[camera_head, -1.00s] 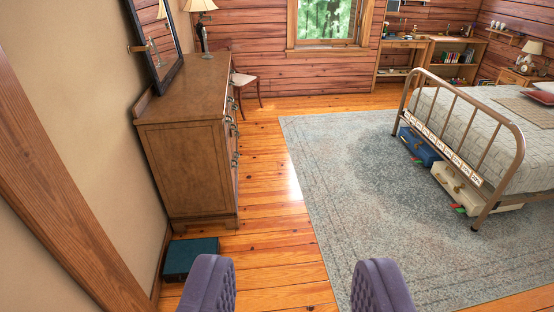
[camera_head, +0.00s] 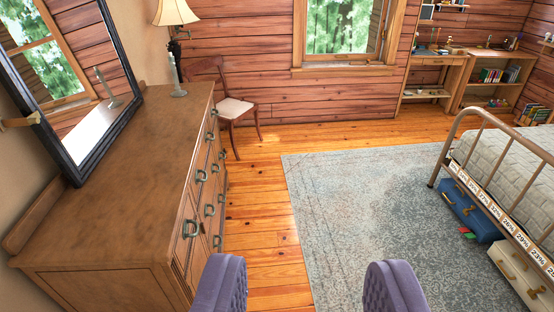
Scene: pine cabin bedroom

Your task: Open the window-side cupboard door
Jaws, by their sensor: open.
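A wooden dresser (camera_head: 130,130) stands along the left wall, its front seen at a steep slant. Several dark metal pulls (camera_head: 192,228) show on that front, and its panels look closed. I cannot tell which panel is the window-side cupboard door; the dresser's far end is the one towards the window (camera_head: 340,28). My gripper (camera_head: 308,283) is open and empty, its two purple fingers wide apart at the bottom of the view. It appears in front of the floor to the right of the dresser and touches nothing visible.
A chair (camera_head: 236,106) stands beyond the dresser's far end. Bare floor (camera_head: 258,215) and a rug (camera_head: 365,210) lie clear ahead. A metal-framed bed (camera_head: 500,160) is at right, with cases beneath.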

